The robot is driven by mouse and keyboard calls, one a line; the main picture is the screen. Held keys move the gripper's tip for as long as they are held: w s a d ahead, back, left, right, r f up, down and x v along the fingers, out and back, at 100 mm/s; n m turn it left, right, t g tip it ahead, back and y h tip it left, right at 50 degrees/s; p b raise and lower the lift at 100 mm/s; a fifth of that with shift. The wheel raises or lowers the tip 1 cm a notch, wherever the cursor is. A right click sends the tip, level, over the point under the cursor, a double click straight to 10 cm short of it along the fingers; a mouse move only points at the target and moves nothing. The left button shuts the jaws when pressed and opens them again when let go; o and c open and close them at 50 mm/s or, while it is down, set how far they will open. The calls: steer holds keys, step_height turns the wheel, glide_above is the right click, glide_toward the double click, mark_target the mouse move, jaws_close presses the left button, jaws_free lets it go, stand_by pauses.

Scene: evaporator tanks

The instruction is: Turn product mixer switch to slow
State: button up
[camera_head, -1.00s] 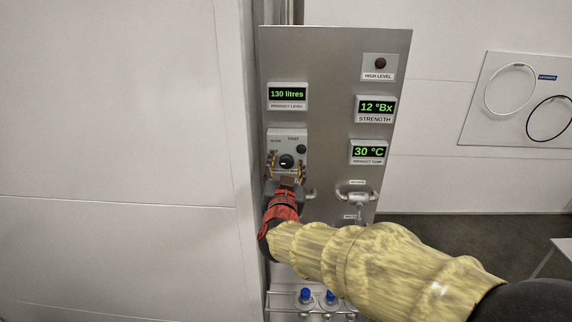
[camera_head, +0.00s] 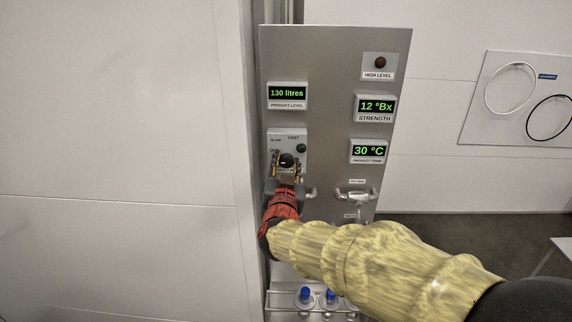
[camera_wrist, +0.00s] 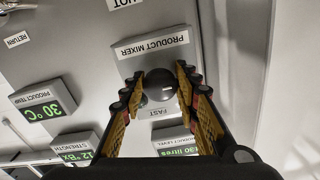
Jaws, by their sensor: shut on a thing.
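The product mixer switch (camera_head: 286,160) is a dark round knob on a small grey plate (camera_head: 272,137) on the steel panel, with SLOW, FAST and a partly hidden OFF marking. In the wrist view the knob (camera_wrist: 160,86) appears upside down below the PRODUCT MIXER label. My gripper (camera_head: 287,165) is shut on the knob, one yellow-and-black finger on each side. The gripper also shows in the wrist view (camera_wrist: 160,77). The fingers cover part of the plate, and I cannot read clearly which marking the knob points to.
A dark green round lamp or button (camera_head: 301,148) sits close to the knob's upper right. The product level display (camera_head: 287,94) is above, and the product temp display (camera_head: 368,150) is to the right. Metal handles (camera_head: 357,194) stick out lower down. A white wall (camera_head: 120,150) stands close left.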

steer(key=shift+m+b, duration=0.3)
steer(key=shift+b, duration=0.15)
steer(key=shift+f+m+b, duration=0.15)
steer(key=shift+m+b, duration=0.35)
steer(key=shift+b, duration=0.35)
steer(key=m+b, duration=0.3)
steer(key=shift+a+b, duration=0.1)
steer(key=shift+b, duration=0.3)
steer(key=m+b, duration=0.3)
steer(key=m, duration=0.1)
steer(key=shift+b, duration=0.3)
steer(key=shift+r, duration=0.2)
steer(key=o, duration=1.1)
steer(key=shift+o, duration=0.2)
steer(key=shift+s, duration=0.1)
